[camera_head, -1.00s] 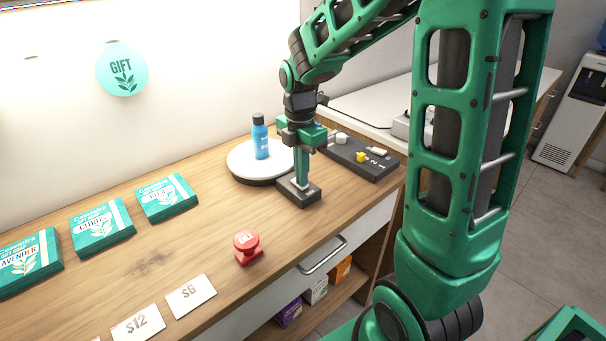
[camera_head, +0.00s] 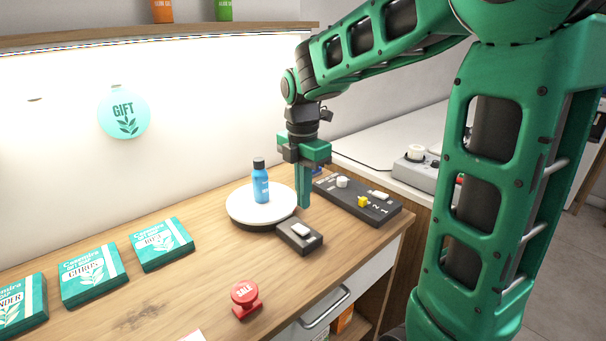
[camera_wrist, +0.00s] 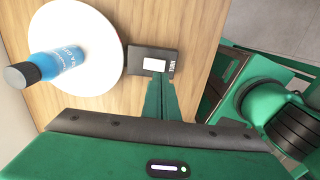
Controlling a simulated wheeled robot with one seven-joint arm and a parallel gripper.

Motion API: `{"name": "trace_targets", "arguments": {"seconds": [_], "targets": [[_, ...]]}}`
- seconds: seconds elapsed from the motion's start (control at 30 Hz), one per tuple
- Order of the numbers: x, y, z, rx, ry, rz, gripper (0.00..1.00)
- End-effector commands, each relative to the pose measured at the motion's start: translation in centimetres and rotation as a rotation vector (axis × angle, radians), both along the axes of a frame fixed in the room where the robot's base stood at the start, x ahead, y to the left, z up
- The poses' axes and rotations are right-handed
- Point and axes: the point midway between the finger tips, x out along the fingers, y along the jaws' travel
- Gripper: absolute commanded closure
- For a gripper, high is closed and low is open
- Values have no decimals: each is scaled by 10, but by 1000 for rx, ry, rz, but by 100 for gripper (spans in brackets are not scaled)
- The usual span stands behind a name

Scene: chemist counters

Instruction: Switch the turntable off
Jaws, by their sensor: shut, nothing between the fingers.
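The white round turntable (camera_head: 238,209) stands on the wooden counter with a blue bottle (camera_head: 260,185) upright on it. A small dark switch box (camera_head: 299,236) with a white rocker (camera_head: 300,230) sits just in front and to the right of the turntable. In the wrist view the box (camera_wrist: 140,65) shows beside the turntable (camera_wrist: 103,25), with its white rocker (camera_wrist: 154,64) and a label. My gripper (camera_head: 304,206) is shut and empty, pointing down above and just behind the box. In the wrist view its fingertips (camera_wrist: 157,76) overlap the near edge of the rocker; contact cannot be told.
A red stamp (camera_head: 245,298) is in front on the counter. Teal packets (camera_head: 163,244) lie at left. The counter between packets and stamp is clear.

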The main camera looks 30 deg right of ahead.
Motion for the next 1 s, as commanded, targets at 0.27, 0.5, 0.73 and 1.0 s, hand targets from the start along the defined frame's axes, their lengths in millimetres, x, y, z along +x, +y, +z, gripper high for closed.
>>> {"name": "trace_targets", "arguments": {"seconds": [0.27, 0.5, 0.73, 1.0], "targets": [[-5, 1, 52, 0, -6, 4, 100], [-6, 1, 67, 1, -5, 4, 100], [-6, 1, 68, 1, -5, 4, 100], [4, 2, 68, -7, 35, 6, 100]]}}
